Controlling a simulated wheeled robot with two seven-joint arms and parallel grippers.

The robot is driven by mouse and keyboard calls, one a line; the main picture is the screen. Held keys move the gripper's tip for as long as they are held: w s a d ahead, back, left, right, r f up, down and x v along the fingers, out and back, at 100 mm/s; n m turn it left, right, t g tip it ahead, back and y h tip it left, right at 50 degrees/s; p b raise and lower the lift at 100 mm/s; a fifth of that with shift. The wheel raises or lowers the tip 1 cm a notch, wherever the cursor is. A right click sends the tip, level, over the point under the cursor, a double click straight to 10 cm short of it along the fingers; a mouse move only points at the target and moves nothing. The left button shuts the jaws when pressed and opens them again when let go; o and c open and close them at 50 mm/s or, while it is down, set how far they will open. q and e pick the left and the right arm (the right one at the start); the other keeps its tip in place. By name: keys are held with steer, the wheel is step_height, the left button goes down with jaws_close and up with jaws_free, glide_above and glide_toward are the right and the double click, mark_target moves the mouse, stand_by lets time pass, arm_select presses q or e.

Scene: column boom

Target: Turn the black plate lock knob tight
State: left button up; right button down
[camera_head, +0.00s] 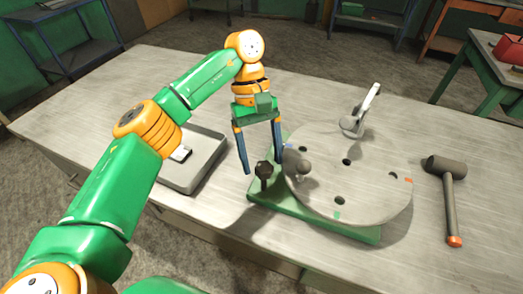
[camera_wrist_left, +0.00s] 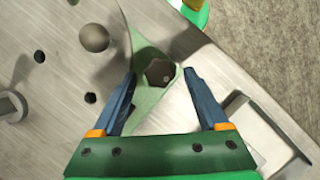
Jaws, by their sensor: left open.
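The black plate lock knob (camera_head: 264,170) stands at the left corner of the green base (camera_head: 330,222), beside the round grey plate (camera_head: 345,195). In the left wrist view the knob (camera_wrist_left: 159,73) shows as a dark lobed shape between the two fingertips. My left gripper (camera_head: 262,163) points down over it, open, with one blue finger on either side. The wrist view shows gaps between the knob and both fingers of the gripper (camera_wrist_left: 160,76); I see no contact. My right gripper is not in view.
A grey ball-ended handle (camera_head: 295,162) stands close to the right finger. A metal lever piece (camera_head: 361,112) stands behind on the plate. A grey tray (camera_head: 213,160) lies to the left, and a mallet (camera_head: 449,190) to the right. The table's back left is clear.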

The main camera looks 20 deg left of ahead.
arm_select(q)
steer(key=p+v, duration=0.2)
steer(key=v, duration=0.3)
steer(key=shift+w+r, duration=0.1)
steer(key=shift+r, duration=0.25)
steer(key=shift+a, duration=0.1)
steer(key=shift+p, duration=0.35)
